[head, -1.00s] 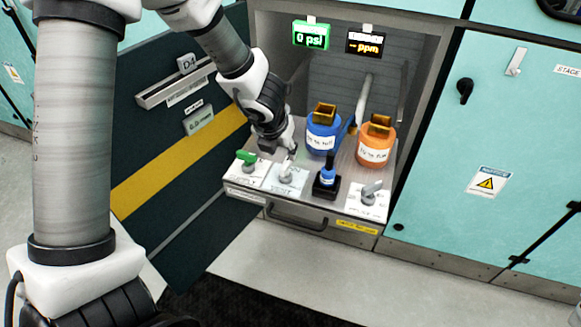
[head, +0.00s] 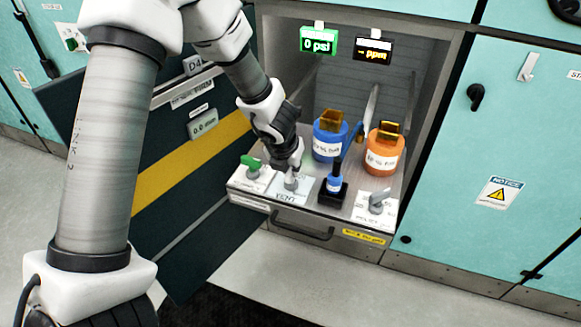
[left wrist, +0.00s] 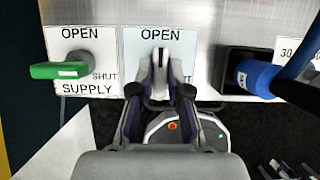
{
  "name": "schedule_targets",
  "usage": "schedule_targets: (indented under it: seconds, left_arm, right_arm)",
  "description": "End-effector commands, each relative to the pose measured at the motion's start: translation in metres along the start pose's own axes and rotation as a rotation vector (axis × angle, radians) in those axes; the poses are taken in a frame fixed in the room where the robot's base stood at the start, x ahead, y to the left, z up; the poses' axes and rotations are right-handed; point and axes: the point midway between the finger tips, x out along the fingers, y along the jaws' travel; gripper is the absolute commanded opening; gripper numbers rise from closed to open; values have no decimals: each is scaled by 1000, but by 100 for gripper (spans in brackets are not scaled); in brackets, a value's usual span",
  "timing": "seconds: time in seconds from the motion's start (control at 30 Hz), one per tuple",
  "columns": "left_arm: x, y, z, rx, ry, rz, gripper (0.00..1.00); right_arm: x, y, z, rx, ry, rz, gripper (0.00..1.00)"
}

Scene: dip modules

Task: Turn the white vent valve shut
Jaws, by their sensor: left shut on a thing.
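The white vent valve (head: 291,183) sits on its label plate at the front of the drawer deck, second from the left. In the left wrist view its pale handle (left wrist: 160,62) points toward the OPEN mark, with SHUT partly hidden at right. My left gripper (head: 294,164) reaches down to it from above. In the left wrist view the gripper's fingers (left wrist: 160,94) are closed on the handle's near part, which they partly hide. My right gripper is not in view.
A green supply valve (head: 251,163) stands close on the left. A blue-topped valve on a black block (head: 333,190) and a grey valve (head: 377,204) stand to the right. Blue (head: 327,145) and orange (head: 381,158) bottles stand behind. The open dark door (head: 190,220) is at left.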

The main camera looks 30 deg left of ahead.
Motion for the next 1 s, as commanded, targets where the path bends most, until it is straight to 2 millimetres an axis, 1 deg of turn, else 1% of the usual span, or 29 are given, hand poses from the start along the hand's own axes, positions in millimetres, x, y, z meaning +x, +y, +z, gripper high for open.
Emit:
schedule_targets:
  seconds: [0.27, 0.47, 0.67, 1.0]
  left_arm:
    - [-1, 0, 0, 38, 2, -17, 0]
    - [-2, 1, 0, 130, 2, -55, 0]
    - [-4, 2, 1, 276, 3, -118, 0]
    - [-5, 3, 2, 550, 4, -229, 0]
  right_arm:
    - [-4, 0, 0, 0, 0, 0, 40]
    - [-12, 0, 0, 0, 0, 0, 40]
    - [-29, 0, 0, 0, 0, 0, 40]
    - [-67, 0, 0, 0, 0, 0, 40]
